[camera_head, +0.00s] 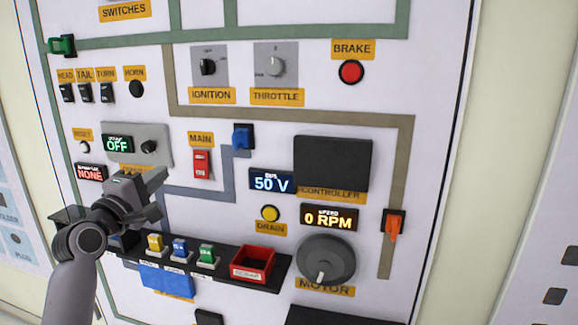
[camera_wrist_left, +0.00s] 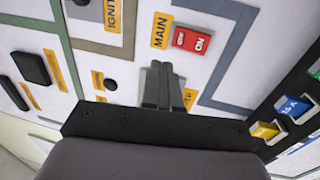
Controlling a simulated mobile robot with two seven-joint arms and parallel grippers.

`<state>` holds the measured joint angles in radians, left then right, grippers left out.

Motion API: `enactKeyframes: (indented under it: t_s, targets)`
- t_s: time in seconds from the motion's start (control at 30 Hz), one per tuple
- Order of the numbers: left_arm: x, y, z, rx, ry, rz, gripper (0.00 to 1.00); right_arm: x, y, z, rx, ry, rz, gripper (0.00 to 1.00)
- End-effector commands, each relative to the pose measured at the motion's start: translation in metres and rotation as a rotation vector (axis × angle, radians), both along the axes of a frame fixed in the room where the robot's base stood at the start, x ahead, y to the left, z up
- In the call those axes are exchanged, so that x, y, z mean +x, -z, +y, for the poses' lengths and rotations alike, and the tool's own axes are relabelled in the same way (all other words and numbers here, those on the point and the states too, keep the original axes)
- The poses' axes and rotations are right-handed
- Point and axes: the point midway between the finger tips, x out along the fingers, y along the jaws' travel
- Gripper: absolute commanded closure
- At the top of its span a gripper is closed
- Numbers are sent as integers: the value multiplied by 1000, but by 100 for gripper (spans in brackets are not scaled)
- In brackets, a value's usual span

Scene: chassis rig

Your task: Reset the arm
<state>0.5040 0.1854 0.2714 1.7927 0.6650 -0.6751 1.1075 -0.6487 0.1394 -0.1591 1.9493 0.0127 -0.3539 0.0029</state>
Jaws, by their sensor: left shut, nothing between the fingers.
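My left gripper (camera_head: 152,190) is in front of the lower left of the panel in the head view, its arm rising from the bottom left. Its fingers are shut together and empty; they also show in the left wrist view (camera_wrist_left: 163,88). My right gripper is not in view.
Several coloured plugs, including a yellow one (camera_head: 155,243), sit on a black shelf (camera_head: 225,267) with a red bin (camera_head: 253,264), just below the gripper. A blue connector (camera_head: 243,136) and an orange lever (camera_head: 394,225) stick out from the panel. The displays read 50 V and 0 RPM.

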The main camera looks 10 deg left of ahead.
Motion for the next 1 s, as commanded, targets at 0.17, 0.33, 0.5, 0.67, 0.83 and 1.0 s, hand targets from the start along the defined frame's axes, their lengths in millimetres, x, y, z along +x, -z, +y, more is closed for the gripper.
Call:
enactKeyframes:
  t_s: [0.17,0.33,0.5,0.67,0.83,1.0]
  targets:
    - [-7,67,-15,174,-24,98,100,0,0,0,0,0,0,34]
    - [-36,168,-41,492,-22,236,100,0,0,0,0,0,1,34]
    - [-87,260,-70,816,40,346,100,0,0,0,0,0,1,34]
    - [-150,334,-99,1107,146,414,100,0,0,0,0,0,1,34]
    - [-226,391,-130,1381,294,437,100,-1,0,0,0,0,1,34]
    - [-283,419,-152,1557,412,422,100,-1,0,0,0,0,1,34]
